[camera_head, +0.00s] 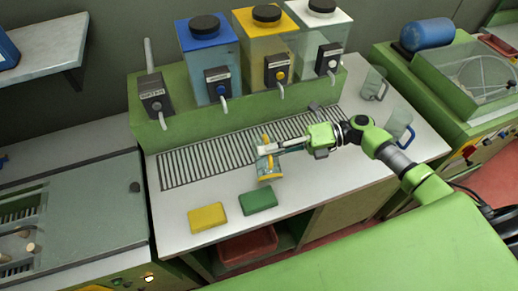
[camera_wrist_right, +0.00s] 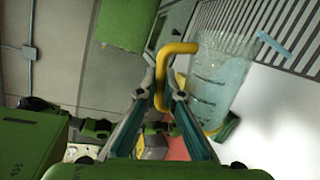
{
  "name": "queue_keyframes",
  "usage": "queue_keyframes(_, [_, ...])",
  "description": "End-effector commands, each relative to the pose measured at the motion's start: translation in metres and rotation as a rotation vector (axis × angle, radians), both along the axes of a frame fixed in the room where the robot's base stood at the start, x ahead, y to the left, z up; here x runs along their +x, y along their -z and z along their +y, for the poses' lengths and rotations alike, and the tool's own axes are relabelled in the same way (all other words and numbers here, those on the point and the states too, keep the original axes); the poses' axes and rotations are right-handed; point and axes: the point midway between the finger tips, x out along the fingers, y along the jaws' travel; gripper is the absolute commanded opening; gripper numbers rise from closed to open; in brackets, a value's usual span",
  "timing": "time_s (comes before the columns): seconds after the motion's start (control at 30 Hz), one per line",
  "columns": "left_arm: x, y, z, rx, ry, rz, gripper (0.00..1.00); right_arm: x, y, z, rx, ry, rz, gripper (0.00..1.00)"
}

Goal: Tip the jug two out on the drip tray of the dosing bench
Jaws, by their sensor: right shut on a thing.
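A clear jug with a yellow handle and yellow base edge (camera_head: 269,174) is at the front edge of the slatted drip tray (camera_head: 200,162), seemingly tilted. My right gripper (camera_head: 268,149) is in front of part of it. In the right wrist view, my right gripper (camera_wrist_right: 163,88) is shut on the yellow handle, and the clear jug body (camera_wrist_right: 222,80) with level marks is beside the fingers. A pale blue strip shows near its end; I cannot tell whether it is liquid. The jug's contents are unclear. My left gripper is not in view.
Blue (camera_head: 211,70), yellow (camera_head: 266,50) and white (camera_head: 318,38) dispensers stand behind the tray, with a water tap (camera_head: 155,95) at left. Yellow (camera_head: 207,217) and green (camera_head: 258,200) sponges lie in front. A clear jug (camera_head: 374,84) and a blue-handled jug (camera_head: 399,124) stand right.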

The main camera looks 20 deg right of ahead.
Motion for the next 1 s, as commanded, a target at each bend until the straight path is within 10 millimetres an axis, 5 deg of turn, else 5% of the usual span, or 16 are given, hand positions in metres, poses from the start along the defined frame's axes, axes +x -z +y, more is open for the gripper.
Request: queue_keyframes(1.0, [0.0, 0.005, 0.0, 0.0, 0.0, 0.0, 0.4, 0.019, 0.011, -0.002, 0.013, 0.0, 0.102, 0.0])
